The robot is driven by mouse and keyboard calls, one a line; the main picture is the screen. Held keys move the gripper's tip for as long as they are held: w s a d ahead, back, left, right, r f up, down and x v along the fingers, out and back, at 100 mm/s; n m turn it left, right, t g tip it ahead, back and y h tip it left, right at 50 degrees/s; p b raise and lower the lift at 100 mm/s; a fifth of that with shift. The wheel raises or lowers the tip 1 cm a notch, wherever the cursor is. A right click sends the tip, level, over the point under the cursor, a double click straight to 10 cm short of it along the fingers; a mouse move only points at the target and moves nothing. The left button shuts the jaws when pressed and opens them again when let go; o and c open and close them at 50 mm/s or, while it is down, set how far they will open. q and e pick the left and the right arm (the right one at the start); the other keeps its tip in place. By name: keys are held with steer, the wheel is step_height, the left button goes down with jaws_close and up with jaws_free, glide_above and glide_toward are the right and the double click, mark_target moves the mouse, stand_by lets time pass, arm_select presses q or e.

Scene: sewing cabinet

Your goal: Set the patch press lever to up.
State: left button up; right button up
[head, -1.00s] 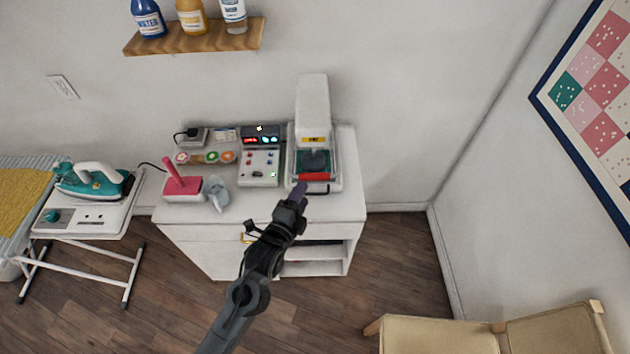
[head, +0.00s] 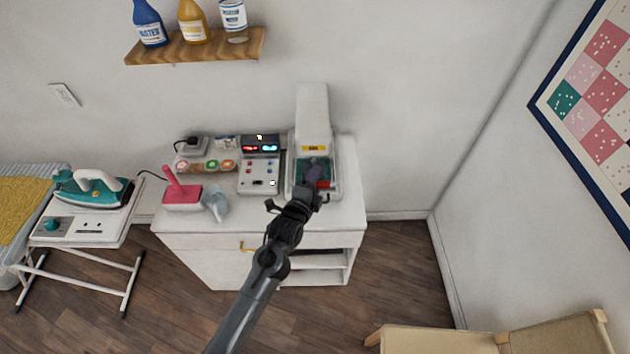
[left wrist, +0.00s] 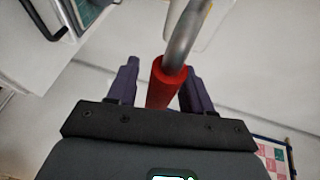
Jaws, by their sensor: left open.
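The patch press (head: 313,112) is a white machine with a yellow label, standing at the right end of the white cabinet top. Its red lever grip (head: 324,184) shows at the press front, mostly covered by my left gripper (head: 314,174). In the left wrist view the red lever grip (left wrist: 166,84) sits on a grey curved bar (left wrist: 186,32) and lies between the two dark fingers of my left gripper (left wrist: 160,88). The fingers are open, with the grip nearer the right finger. Whether either finger touches it I cannot tell. My right gripper is not in view.
Left of the press on the cabinet (head: 215,213) are a control box (head: 260,170), thread spools (head: 212,166) and a pink stand (head: 182,195). A shelf with bottles (head: 195,47) hangs above. An iron (head: 92,188) stands at the left. A chair (head: 490,333) is front right.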

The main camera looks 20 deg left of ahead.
arm_select(q)
jaws_close()
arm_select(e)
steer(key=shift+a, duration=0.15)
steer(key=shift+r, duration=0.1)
